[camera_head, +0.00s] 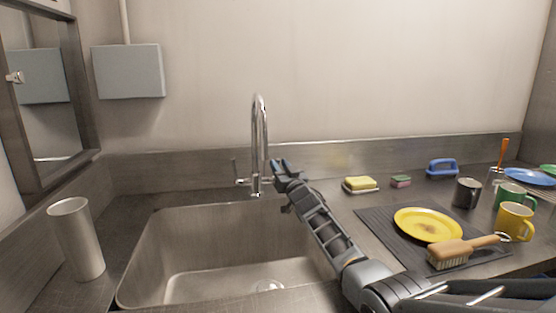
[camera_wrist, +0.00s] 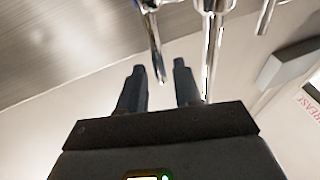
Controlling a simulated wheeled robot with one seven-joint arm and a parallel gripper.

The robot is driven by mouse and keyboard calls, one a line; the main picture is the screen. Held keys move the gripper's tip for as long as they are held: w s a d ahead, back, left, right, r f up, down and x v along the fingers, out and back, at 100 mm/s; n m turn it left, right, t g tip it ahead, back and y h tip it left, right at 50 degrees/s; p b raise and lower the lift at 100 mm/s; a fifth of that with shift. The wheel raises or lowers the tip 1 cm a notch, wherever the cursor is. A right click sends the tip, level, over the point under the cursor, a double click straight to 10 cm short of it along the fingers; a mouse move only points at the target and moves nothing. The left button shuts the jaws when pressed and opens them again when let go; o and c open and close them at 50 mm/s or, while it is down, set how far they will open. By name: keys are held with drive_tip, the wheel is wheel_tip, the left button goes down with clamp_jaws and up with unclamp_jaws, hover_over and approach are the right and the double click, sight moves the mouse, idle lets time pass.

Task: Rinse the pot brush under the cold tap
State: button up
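The pot brush, with a wooden head (camera_head: 450,251), pale bristles and a wooden handle, lies across the front of the dark mat, beside a yellow plate. The chrome tap (camera_head: 260,140) rises behind the sink (camera_head: 190,235); no water shows from its spout. My gripper (camera_head: 281,165) is just right of the tap, well away from the brush. In the wrist view its two dark fingers (camera_wrist: 157,68) are apart with nothing clamped. A thin chrome tap lever (camera_wrist: 152,40) points into the gap between them; I cannot tell whether it touches a finger.
The dark mat (camera_head: 378,222) carries the stained yellow plate (camera_head: 427,225). A yellow sponge (camera_head: 360,183), a blue scrubber (camera_head: 442,167) and several mugs stand on the right counter. A metal tumbler (camera_head: 78,240) stands left of the sink. The sink basin looks empty.

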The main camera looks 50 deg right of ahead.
drive_tip(key=p+v, duration=0.3)
drive_tip(key=v, duration=0.2)
drive_tip(key=shift+s+a+p, duration=0.2)
drive_tip(key=shift+s+p, duration=0.05)
drive_tip(key=shift+p, duration=0.05)
drive_tip(key=shift+o, duration=0.4)
